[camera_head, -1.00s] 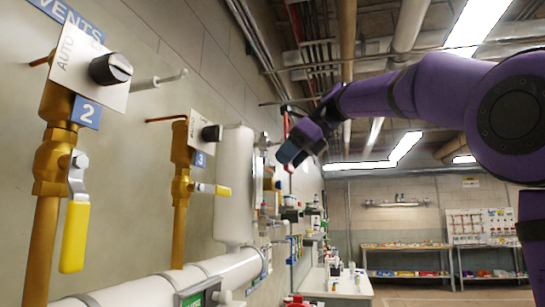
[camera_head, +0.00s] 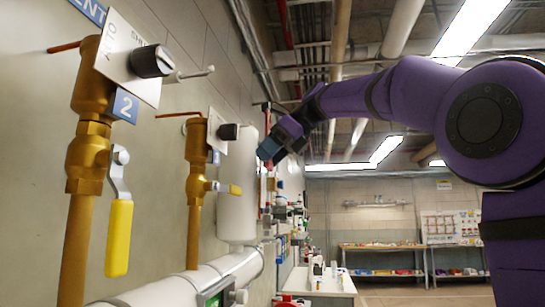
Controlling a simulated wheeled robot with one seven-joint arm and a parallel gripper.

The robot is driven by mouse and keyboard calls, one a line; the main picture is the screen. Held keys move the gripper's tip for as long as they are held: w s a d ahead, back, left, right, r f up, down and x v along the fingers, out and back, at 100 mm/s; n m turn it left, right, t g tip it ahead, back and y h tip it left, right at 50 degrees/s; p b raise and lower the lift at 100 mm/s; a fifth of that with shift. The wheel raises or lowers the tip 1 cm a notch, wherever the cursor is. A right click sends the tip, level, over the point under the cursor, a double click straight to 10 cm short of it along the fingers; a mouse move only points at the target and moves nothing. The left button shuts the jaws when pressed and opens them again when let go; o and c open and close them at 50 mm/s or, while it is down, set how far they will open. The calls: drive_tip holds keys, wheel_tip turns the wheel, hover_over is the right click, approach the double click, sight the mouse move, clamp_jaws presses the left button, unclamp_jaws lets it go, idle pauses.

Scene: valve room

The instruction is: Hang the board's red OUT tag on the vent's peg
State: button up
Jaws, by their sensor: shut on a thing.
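My gripper (camera_head: 272,148) is in the middle of the view, beyond the valves, with its jaws shut. A narrow red piece (camera_head: 267,117) shows at the jaws; it looks like the red OUT tag, but it is small and its lettering cannot be read. A white peg with an upturned tip (camera_head: 192,75) juts from the wall right of vent valve 2 (camera_head: 90,150). Nothing visibly hangs on it. My gripper is right of the peg and lower in the picture, apart from it. The board is not clearly identifiable.
Valve 3 (camera_head: 196,160) and a white cylinder (camera_head: 237,190) stand between valve 2 and my gripper in the picture. Yellow-handled lever (camera_head: 119,235) hangs at valve 2. A white pipe (camera_head: 170,290) runs below. Open floor (camera_head: 400,296) lies at right.

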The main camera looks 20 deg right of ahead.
drive_tip(key=w+a+f, duration=0.1)
drive_tip(key=w+a, duration=0.3)
drive_tip(key=a, duration=0.1)
drive_tip(key=shift+w+a+f, duration=0.2)
drive_tip(key=shift+w+f, duration=0.05)
drive_tip(key=shift+w, duration=0.05)
idle(0.8)
idle(0.6)
drive_tip(key=o, duration=1)
